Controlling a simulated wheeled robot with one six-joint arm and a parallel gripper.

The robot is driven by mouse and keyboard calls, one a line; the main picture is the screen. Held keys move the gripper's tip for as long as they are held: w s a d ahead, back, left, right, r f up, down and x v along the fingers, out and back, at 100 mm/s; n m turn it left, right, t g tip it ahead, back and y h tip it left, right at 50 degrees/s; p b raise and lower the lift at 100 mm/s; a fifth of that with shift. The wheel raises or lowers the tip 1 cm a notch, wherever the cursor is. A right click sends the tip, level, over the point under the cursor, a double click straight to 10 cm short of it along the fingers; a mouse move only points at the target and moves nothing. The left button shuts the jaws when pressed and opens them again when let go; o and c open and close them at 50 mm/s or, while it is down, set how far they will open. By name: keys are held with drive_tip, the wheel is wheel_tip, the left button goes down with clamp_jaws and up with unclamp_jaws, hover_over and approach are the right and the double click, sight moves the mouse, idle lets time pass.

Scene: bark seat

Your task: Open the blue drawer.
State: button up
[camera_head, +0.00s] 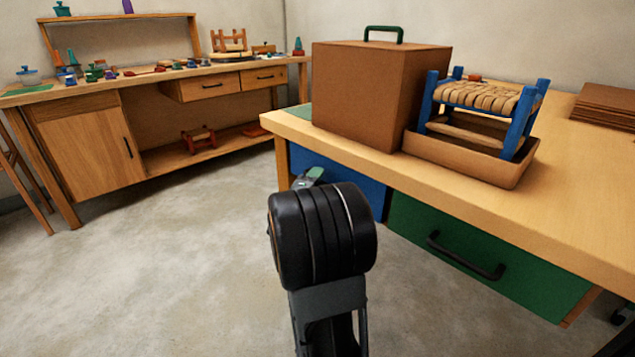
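The blue drawer (372,192) is under the front edge of the wooden workbench, left of the green drawer. Its front looks flush with the bench. My black and grey arm covers the lower middle of its front, and its handle is hidden. A small grey and green part that appears to be my gripper (309,177) shows past the arm, in front of the drawer's left part. The fingers are mostly hidden, so I cannot tell whether they are open or touch anything.
The green drawer (480,254) has a black bar handle (465,258) and looks shut. On the bench stand a brown box (365,95) with a green handle and a tray (460,160) holding a blue-legged woven stool (490,97). Another bench (85,150) stands back left. The floor at left is clear.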

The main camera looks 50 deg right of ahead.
clamp_jaws()
idle(0.3)
idle(0.3)
